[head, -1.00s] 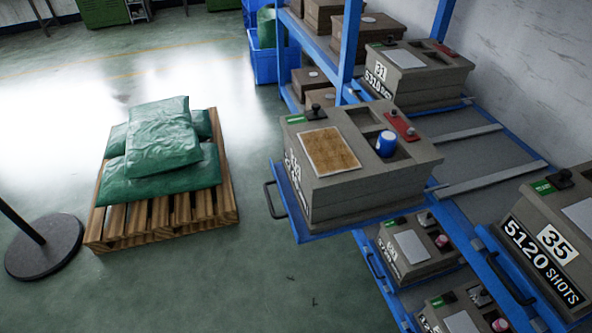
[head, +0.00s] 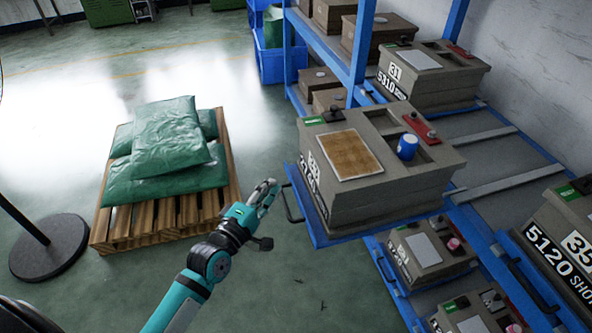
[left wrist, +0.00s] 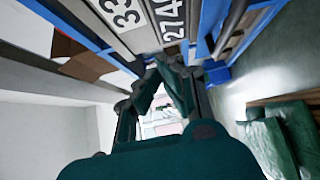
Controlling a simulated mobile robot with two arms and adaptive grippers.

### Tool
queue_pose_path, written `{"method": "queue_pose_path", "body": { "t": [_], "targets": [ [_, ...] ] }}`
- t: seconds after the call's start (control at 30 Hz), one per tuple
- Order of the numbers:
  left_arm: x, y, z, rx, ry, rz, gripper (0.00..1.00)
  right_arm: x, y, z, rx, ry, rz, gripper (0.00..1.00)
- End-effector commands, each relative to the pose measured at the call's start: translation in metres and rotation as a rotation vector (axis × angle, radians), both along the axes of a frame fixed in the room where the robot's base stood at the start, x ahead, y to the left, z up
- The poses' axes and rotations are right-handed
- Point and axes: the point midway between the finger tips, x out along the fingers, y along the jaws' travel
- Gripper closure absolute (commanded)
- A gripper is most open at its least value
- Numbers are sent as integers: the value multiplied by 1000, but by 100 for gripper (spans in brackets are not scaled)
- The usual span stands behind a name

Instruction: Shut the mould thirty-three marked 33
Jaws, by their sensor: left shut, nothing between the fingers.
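Mould thirty-three (head: 395,190) is a grey box on a blue pull-out tray (head: 345,233) that sticks out from the rack. Its top holds a brown square panel (head: 344,155), a blue cup (head: 407,147) and a red part (head: 420,127). A black handle (head: 290,205) is on the tray's front. My left gripper (head: 270,190) is shut and empty, just left of the handle; I cannot tell if they touch. In the left wrist view the mould's 33 label (left wrist: 124,12) is at the top, beyond the fingers (left wrist: 168,90). My right gripper is not in view.
Mould 31 (head: 430,80) sits farther back in the blue rack (head: 357,60). Mould 35 (head: 570,240) is at the right edge, with other moulds (head: 428,250) below. A pallet (head: 190,222) with green sacks (head: 170,140) stands left. Floor between pallet and rack is clear.

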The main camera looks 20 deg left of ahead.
Motion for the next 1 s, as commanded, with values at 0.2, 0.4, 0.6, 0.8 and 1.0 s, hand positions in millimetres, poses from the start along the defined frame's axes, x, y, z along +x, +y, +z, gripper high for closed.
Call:
{"method": "queue_pose_path", "body": {
  "t": [0.2, 0.4, 0.6, 0.8, 1.0],
  "targets": [
    [48, -9, 2, 2, -2, 0, 100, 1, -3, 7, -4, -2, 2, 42],
    [63, -33, 1, -1, 0, 1, 100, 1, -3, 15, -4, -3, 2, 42],
    [69, -42, 0, 1, 1, 0, 100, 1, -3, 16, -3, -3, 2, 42],
    [69, -42, -1, 2, 1, 0, 100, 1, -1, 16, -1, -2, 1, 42],
    [70, -43, -1, 2, 1, 0, 100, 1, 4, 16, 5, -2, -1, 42]
  ]
}}
